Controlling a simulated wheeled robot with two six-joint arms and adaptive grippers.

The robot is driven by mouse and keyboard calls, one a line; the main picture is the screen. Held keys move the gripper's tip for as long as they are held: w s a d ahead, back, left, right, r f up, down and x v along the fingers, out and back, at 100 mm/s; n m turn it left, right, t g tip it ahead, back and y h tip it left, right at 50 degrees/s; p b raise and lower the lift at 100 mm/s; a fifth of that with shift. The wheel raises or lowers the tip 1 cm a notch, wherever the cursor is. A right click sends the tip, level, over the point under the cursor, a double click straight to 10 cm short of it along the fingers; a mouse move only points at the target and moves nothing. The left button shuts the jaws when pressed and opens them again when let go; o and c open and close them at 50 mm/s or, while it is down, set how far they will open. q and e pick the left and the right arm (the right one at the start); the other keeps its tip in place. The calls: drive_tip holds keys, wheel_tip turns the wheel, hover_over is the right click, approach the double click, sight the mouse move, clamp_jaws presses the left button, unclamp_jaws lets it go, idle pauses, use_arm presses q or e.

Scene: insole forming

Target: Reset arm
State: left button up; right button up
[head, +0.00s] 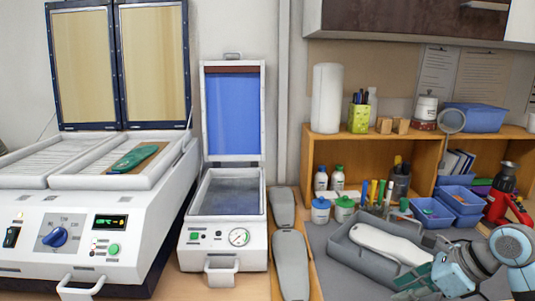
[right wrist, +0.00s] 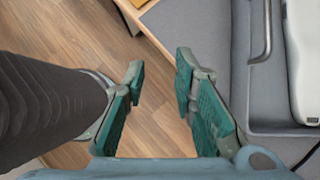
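My right arm comes in at the lower right of the head view, with its gripper (head: 412,284) low over the front edge of the grey tray. In the right wrist view the right gripper (right wrist: 160,68) is open. Its green-padded fingers are apart with nothing between them, above the wood floor and the desk edge. My left gripper is not in view.
A grey tray (head: 352,258) holds a white foot-shaped form (head: 385,241). Two grey foot-shaped pieces (head: 291,262) lie left of it. A green insole (head: 134,157) lies in the large open machine (head: 160,225). A smaller open press (head: 210,262) stands beside it.

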drive_tip(key=a+r+m+t+y, duration=0.35)
drive_tip(key=a+r+y, duration=0.2)
drive_tip(key=a, duration=0.25)
drive_tip(key=a+r+m+t+y, duration=0.2)
drive_tip(key=a+r+t+y, duration=0.3)
drive_tip(key=a, duration=0.3)
drive_tip(key=d+m+t+h, duration=0.9)
drive_tip(key=m+t+h, duration=0.15)
drive_tip(key=m, duration=0.95)
drive_tip(key=s+d+f+m+g+h, duration=0.2)
drive_tip(key=d+f+m+g+h, duration=0.25)
drive_tip(key=f+m, duration=0.3)
drive_tip(key=s+d+f+m+g+h, duration=0.2)
drive_tip(key=d+f+m+g+h, duration=0.15)
drive_tip(key=f+m+h, duration=0.35)
drive_tip(key=s+a+f+m+g+y, duration=0.2)
drive_tip(key=s+a+f+g+y, duration=0.3)
drive_tip(key=s+f, duration=0.55)
drive_tip(key=s+a+f+m+g+y, duration=0.1)
drive_tip(key=s+a+f+m+g, duration=0.2)
drive_tip(key=s+f+g, duration=0.6)
drive_tip(key=s+d+f, duration=0.2)
drive_tip(key=s+f, duration=0.1)
drive_tip(key=f, duration=1.6)
drive_tip(key=s+f, duration=1.3)
drive_tip(key=s, duration=0.1)
drive_tip(key=shift+s+d+g, duration=0.2)
drive_tip(key=shift+g, duration=0.1)
